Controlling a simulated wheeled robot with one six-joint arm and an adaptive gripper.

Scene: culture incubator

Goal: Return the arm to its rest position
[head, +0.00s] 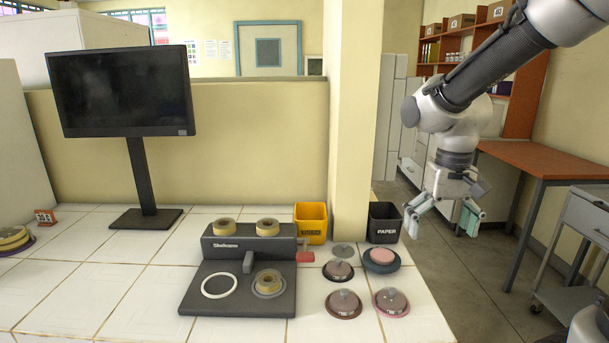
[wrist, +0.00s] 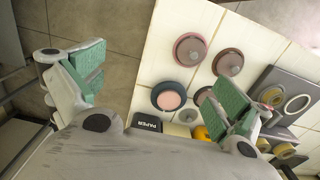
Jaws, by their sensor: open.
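My gripper (head: 443,218) hangs at the end of my arm in the right part of the head view, beyond the right edge of the white tiled counter. Its two green-padded fingers are spread apart with nothing between them. In the wrist view my gripper (wrist: 150,92) also shows open, with one finger over the floor and the other in front of the counter. My arm reaches in from the upper right, its last part pointing down. No held object shows.
On the counter (head: 87,310) stand a black PAPER bin (head: 384,223), a yellow bin (head: 310,223), several round lidded dishes (head: 343,304) and a dark device (head: 240,303). A monitor (head: 122,92) is at left. An orange-topped table (head: 545,160) and grey cart (head: 585,225) stand right.

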